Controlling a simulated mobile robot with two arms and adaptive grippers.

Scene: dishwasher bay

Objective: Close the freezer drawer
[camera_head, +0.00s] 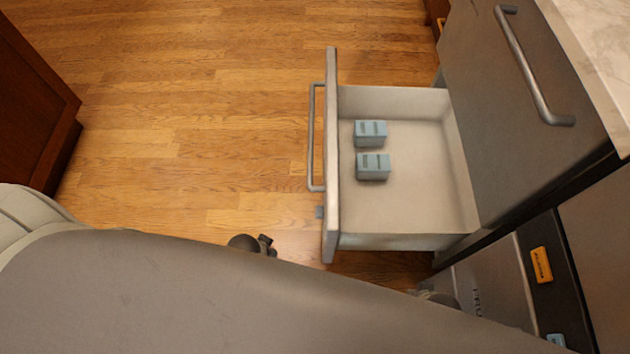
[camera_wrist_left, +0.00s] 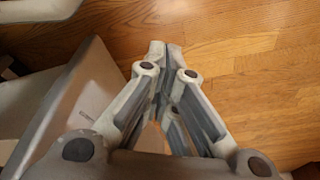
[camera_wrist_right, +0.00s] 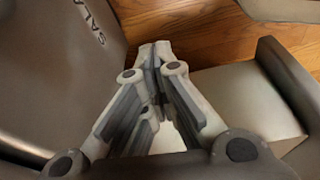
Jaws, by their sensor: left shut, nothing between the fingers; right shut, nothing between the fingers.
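The freezer drawer (camera_head: 405,215) is pulled well out from under the counter, with its inside in plain view. Its grey front panel (camera_head: 332,150) faces left in the head view and carries a long bar handle (camera_head: 312,140). Two light blue boxes (camera_head: 371,133) (camera_head: 373,167) lie in the drawer near the front panel. My left gripper (camera_wrist_left: 165,47) is shut and empty, with wood floor beyond its fingertips. My right gripper (camera_wrist_right: 155,47) is shut and empty. In the head view my own grey body covers most of both arms, so their exact distance from the drawer is unclear.
The grey cabinet front (camera_head: 500,110) with a bar handle stands right of the drawer, under a pale countertop (camera_head: 590,50). An orange label (camera_head: 541,264) is on the dark strip at lower right. Wood floor (camera_head: 190,120) left of the drawer is clear; a brown cabinet (camera_head: 30,110) stands far left.

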